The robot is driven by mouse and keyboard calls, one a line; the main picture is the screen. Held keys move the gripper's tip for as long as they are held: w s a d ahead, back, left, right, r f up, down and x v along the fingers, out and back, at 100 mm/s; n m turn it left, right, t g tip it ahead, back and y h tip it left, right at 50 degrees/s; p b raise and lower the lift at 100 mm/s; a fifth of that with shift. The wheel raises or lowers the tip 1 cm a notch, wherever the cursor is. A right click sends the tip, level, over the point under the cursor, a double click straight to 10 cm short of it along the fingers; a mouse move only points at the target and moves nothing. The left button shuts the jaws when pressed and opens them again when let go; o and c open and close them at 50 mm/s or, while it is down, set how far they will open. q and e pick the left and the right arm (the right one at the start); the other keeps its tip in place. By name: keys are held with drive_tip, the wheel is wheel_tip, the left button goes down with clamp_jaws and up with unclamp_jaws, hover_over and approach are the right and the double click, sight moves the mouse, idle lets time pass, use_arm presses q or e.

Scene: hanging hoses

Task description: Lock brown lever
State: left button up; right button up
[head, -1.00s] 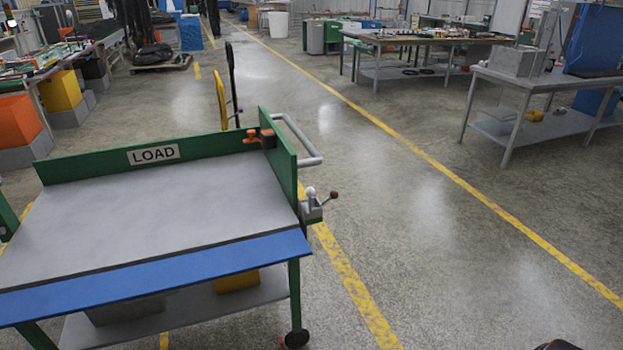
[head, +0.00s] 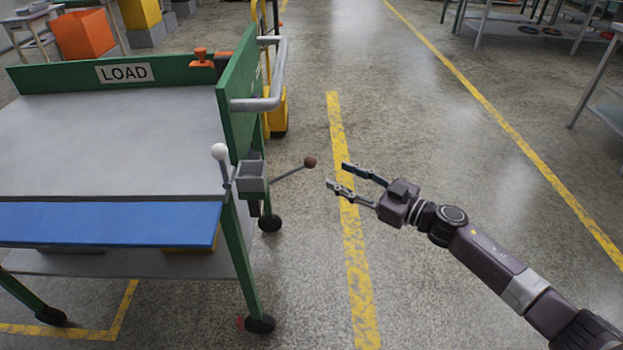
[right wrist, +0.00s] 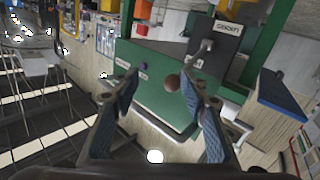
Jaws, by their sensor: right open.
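The brown lever (head: 293,170) is a thin grey rod with a brown ball knob. It sticks out to the right from a grey bracket (head: 251,178) on the side of the green cart. Its knob, at the rod's right end, is slightly raised. My right gripper (head: 337,176) is open and empty, just right of the knob and apart from it, with its fingers pointing left. In the right wrist view, the brown knob (right wrist: 172,82) appears between the two spread fingers, beyond them. My left gripper is not in view.
A white-knobbed lever (head: 220,152) stands upright left of the bracket. The cart has a grey handle bar (head: 275,85), a blue front strip (head: 105,224) and an orange clamp (head: 201,57).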

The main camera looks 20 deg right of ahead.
sight(315, 161)
drive_tip(key=shift+n+g+y, duration=0.4)
drive_tip(key=shift+n+y, duration=0.3)
drive_tip(key=w+a+r, duration=0.1)
drive_tip(key=a, duration=0.1)
drive_tip(key=w+a+r, duration=0.1)
drive_tip(key=a, duration=0.1)
drive_tip(key=w+a+b, duration=0.1)
drive_tip(key=w+a, duration=0.1)
drive_tip(key=shift+a+r, duration=0.2)
drive_tip(key=shift+r, duration=0.2)
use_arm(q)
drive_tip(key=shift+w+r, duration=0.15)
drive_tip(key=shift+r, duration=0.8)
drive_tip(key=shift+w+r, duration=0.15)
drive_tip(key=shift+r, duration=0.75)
use_arm(e)
drive_tip(key=shift+w+a, duration=0.4)
drive_tip(key=shift+w, duration=0.1)
drive_tip(key=shift+c, duration=0.6)
clamp_jaws()
drive_tip(key=shift+d, duration=0.1)
